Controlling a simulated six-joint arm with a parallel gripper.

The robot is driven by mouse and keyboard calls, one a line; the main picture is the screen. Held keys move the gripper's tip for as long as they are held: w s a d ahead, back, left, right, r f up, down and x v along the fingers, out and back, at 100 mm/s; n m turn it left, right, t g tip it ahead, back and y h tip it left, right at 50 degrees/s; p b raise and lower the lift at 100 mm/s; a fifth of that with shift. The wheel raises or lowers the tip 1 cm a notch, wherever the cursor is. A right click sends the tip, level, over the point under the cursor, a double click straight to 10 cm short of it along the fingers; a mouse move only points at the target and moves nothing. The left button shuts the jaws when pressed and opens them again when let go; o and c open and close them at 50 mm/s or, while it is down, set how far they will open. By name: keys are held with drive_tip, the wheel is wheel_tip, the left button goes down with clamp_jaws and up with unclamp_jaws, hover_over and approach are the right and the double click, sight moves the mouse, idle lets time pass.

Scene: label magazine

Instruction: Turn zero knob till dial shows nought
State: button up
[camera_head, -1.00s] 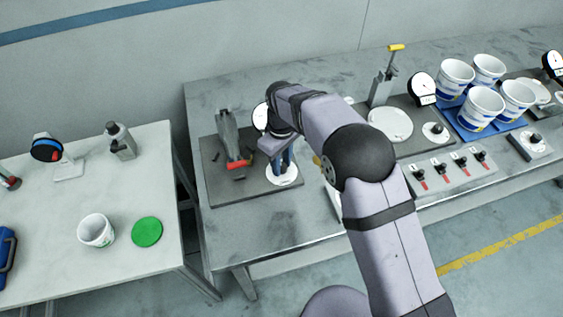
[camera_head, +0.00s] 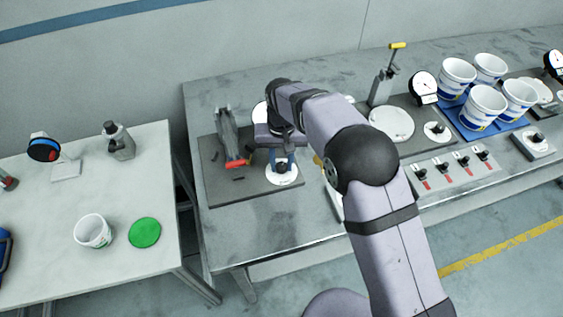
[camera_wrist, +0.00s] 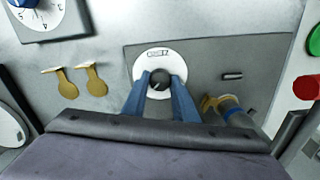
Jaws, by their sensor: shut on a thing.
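The black zero knob (camera_wrist: 160,79) sits on a white round plate (camera_wrist: 177,58) with a small printed label, hard to read. My gripper (camera_wrist: 160,90) has its two blue fingers shut on the knob, one on either side. In the head view my gripper (camera_head: 284,158) points down at the white plate (camera_head: 284,179) on the dark base board (camera_head: 225,190). The dial (camera_head: 260,112) behind my wrist is almost wholly hidden, only a white edge showing, so its needle cannot be read.
A grey clamp with a red tip (camera_head: 231,140) stands just left of my gripper. Two brass tags (camera_wrist: 91,80) lie on the bench in the wrist view. Another dial (camera_head: 423,87), a lever press (camera_head: 385,80) and white tubs (camera_head: 483,103) stand to the right.

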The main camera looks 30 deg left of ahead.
sight(281, 165)
drive_tip(key=shift+r+m, duration=0.1)
drive_tip(key=shift+m, duration=1)
drive_tip(key=o, duration=1.1)
drive_tip(key=shift+c, duration=0.2)
drive_tip(key=shift+r+b, duration=1.3)
drive_tip(key=shift+r, duration=2.35)
